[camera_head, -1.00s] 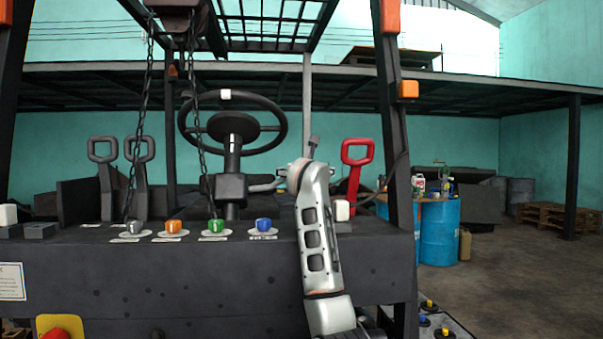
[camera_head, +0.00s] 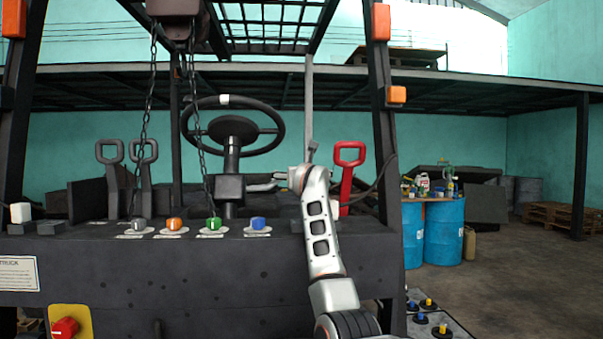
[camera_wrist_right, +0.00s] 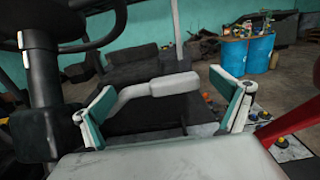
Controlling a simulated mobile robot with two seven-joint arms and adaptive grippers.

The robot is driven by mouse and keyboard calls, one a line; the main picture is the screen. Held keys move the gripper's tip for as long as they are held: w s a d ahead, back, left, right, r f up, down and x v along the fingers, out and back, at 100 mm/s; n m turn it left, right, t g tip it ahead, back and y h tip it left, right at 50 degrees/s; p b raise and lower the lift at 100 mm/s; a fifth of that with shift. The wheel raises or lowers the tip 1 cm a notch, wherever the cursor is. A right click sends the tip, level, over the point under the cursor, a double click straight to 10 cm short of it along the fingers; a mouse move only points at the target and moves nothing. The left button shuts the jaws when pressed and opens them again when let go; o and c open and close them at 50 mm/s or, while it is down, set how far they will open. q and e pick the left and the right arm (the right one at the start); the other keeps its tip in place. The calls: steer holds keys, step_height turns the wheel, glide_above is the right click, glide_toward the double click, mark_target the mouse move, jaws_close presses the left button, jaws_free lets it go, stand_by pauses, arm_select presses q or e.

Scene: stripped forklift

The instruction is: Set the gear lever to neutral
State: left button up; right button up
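The gear lever is the grey-tipped stalk (camera_head: 262,187) on the right of the steering column (camera_head: 231,188). In the right wrist view its light grey handle (camera_wrist_right: 174,84) lies across the space between the two fingers of my right gripper (camera_wrist_right: 160,98). The fingers have teal pads and stand wide apart, with the handle touching neither clearly. In the head view my right arm reaches over the dash, and the gripper is mostly hidden behind its wrist. My left gripper is in neither view.
The steering wheel (camera_head: 232,127) is above the lever. A red lever (camera_head: 347,172) stands right of my arm. The dash carries coloured knobs, with two black levers (camera_head: 142,167) at left. Chains hang in front. Blue drums (camera_head: 444,231) stand farther right.

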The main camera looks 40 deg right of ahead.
steer(key=shift+w+f, duration=0.2)
steer(key=shift+f, duration=0.1)
steer(key=v, duration=1.2)
steer(key=shift+r, duration=0.2)
steer(key=shift+s, duration=0.1)
